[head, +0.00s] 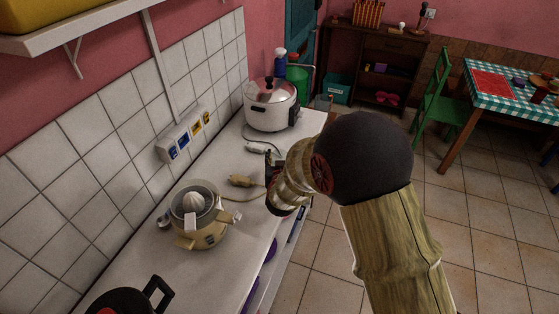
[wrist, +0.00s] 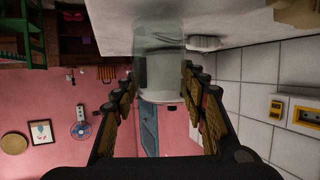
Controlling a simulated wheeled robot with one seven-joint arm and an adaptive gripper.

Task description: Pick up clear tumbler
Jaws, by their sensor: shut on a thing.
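The clear tumbler (wrist: 158,45) shows in the wrist view, which is turned upside down. It is see-through and pale, with its rim toward the lower part of that picture. My gripper (wrist: 159,78) has its fingers on both sides of the tumbler and is shut on it. I cannot tell whether the tumbler's base touches the counter. In the head view my gripper (head: 271,168) is over the counter's right side, mostly hidden by my own arm, and I cannot make out the tumbler there.
The white counter (head: 218,262) runs along the tiled wall. A white cooker (head: 268,110) stands at the far end. A dark pan (head: 122,301) is at the near end. Open floor lies right.

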